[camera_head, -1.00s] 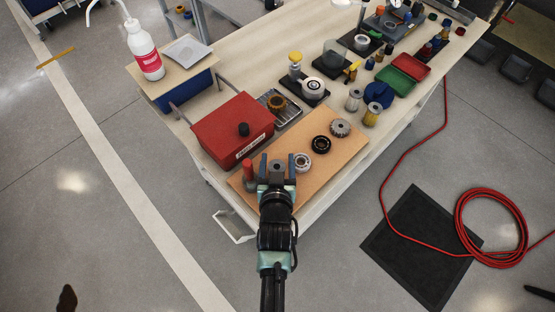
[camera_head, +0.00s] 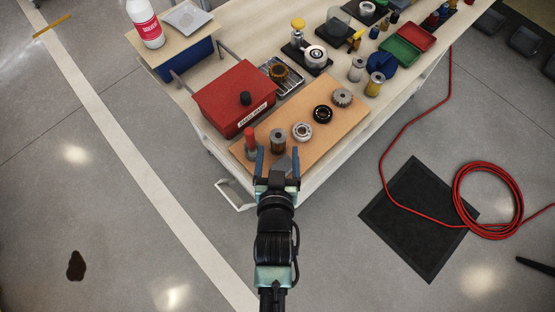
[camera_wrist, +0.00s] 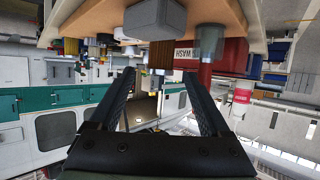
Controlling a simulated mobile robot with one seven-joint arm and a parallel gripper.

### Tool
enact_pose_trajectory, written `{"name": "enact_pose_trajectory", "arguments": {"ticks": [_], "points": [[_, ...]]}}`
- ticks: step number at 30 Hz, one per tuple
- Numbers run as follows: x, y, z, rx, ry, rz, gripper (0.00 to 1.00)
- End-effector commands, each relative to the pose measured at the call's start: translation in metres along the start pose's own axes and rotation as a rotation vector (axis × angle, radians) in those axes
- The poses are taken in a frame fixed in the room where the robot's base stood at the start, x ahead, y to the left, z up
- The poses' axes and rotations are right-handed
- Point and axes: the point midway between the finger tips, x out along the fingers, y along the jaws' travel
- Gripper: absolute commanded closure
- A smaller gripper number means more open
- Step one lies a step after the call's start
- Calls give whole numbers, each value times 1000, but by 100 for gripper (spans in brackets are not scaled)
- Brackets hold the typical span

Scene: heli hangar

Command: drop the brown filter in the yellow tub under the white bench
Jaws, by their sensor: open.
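The white bench (camera_head: 325,188) has a pale top. I cannot make out a yellow tub in either view.
A red cylinder (camera_head: 251,142) stands left of the filter and a grey block (camera_head: 283,166) lies near my fingers. Ring-shaped parts (camera_head: 302,132) sit to the right. A red box (camera_head: 235,98) is behind. A red hose (camera_head: 492,200) and dark mat (camera_head: 420,218) lie on the floor.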

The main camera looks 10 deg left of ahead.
Motion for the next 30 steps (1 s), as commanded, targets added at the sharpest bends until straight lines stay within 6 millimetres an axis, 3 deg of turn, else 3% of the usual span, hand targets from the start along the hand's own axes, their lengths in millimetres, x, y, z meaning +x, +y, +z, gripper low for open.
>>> {"name": "enact_pose_trajectory", "arguments": {"ticks": [6, 16, 20, 23, 26, 27, 30], "points": [[-24, 0, 0, 0, -1, 0, 19], [-28, 0, -1, 0, 1, 0, 19], [-22, 1, -25, 4, 42, 4, 19], [-11, 4, -86, 12, 141, 14, 19], [-7, 11, -180, 21, 292, 32, 19], [-11, 15, -222, 24, 361, 40, 19], [-36, 26, -321, 26, 532, 62, 19]]}}
